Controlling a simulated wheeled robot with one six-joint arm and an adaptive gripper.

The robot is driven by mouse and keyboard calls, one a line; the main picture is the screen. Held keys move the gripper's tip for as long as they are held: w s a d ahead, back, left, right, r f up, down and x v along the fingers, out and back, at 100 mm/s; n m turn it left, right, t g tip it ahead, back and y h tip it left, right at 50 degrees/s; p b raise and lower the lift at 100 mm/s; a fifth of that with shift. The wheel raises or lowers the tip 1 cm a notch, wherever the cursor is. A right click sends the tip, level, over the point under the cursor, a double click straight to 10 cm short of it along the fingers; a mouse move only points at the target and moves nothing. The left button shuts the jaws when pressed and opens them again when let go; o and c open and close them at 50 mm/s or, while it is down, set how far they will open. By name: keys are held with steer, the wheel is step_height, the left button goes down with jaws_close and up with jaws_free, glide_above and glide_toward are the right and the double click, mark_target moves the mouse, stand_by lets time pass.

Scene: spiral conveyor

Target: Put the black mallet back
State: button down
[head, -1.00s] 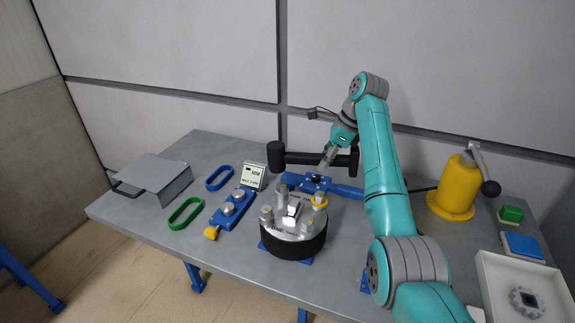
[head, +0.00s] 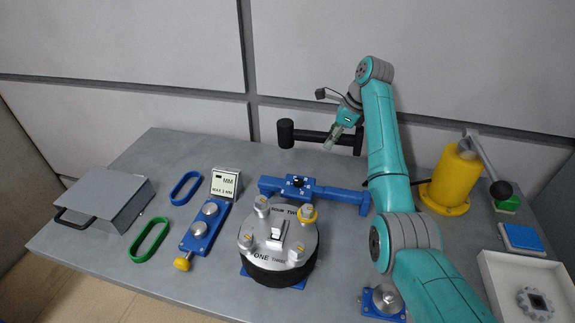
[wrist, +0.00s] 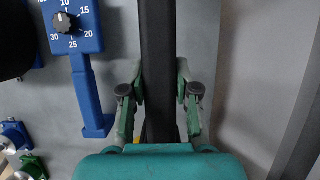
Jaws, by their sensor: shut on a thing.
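The black mallet is held up in my gripper (head: 333,140), at the back of the table in the head view. Its cylindrical head (head: 285,133) points left and its handle (head: 312,136) runs roughly level to the right, behind the blue dial tool (head: 335,192). In the wrist view the black handle (wrist: 158,50) runs upright through the picture between the two fingers of my gripper (wrist: 160,88), which are shut on it. The mallet looks clear of the table. The mallet's head is not clearly seen in the wrist view.
A round metal device (head: 265,262) stands in front of the blue dial tool. The grey box (head: 100,205), green ring (head: 150,240) and blue ring (head: 185,187) lie left. A yellow post with lever (head: 452,180) and white tray (head: 495,295) are right. The wall is close behind.

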step_height(320, 180, down, 10)
steer(key=shift+r, duration=0.2)
stand_by(0.3)
steer(key=c, duration=0.9)
jaws_free()
steer(key=shift+o, duration=0.2)
